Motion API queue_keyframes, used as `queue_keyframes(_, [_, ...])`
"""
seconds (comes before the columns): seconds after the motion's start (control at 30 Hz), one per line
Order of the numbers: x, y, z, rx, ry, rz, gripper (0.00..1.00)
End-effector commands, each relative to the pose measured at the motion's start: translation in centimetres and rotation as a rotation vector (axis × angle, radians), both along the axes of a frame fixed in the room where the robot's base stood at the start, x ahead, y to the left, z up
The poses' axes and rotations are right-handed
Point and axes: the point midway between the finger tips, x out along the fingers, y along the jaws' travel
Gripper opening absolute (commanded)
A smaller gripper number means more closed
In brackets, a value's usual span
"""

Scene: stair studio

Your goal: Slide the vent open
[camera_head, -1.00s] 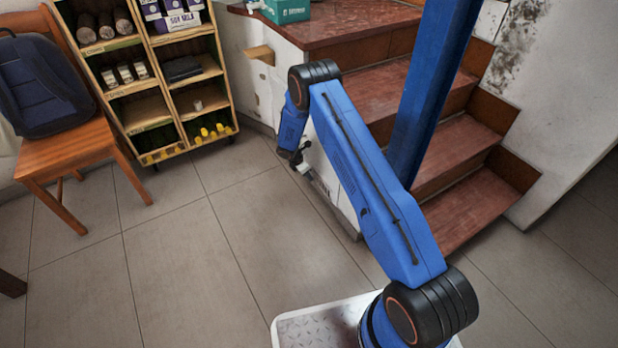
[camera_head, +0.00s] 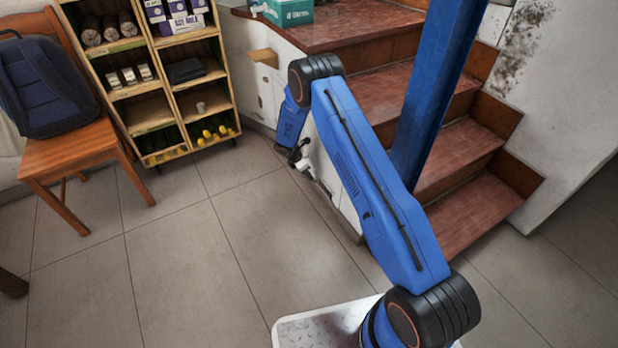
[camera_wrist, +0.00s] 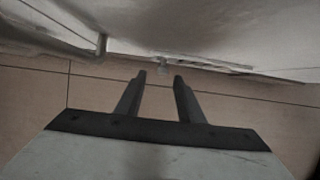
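My gripper (camera_wrist: 160,80) is open and empty in the wrist view, its two dark fingers apart and pointing at the base of a pale wall. A small light knob-like piece (camera_wrist: 162,67) shows just beyond and between the fingertips, and I see no contact. A thin slotted strip (camera_wrist: 215,63) runs along the wall to its right; I cannot tell if it is part of the vent. In the head view my gripper (camera_head: 304,166) is small, low beside the white side wall of the stairs (camera_head: 345,205). The vent cannot be made out clearly there.
Red-tiled stairs (camera_head: 455,160) rise on the right. A wooden shelf (camera_head: 150,110) with goods stands at the back left, beside a wooden chair (camera_head: 75,152) holding a dark backpack (camera_head: 45,85). A teal box (camera_head: 290,10) sits on the top landing. The tiled floor in front is clear.

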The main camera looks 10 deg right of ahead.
Motion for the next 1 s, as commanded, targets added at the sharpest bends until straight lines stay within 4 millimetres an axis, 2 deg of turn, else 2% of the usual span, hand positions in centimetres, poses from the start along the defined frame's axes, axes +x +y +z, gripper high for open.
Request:
queue_keyframes(0.03, [-0.1,0.5,1.1,0.001,-0.003,0.001,0.35])
queue_keyframes(0.3, [-0.7,2.4,6.1,0.001,-0.002,0.002,0.35])
queue_keyframes(0.53, [-1.2,3.9,9.9,0.002,-0.002,0.001,0.35])
queue_keyframes(0.73, [-1.4,4.6,11.7,0.001,-0.002,0.001,0.35])
queue_keyframes(1.0, [-1.6,4.8,12.2,0.001,-0.001,0.0,0.35])
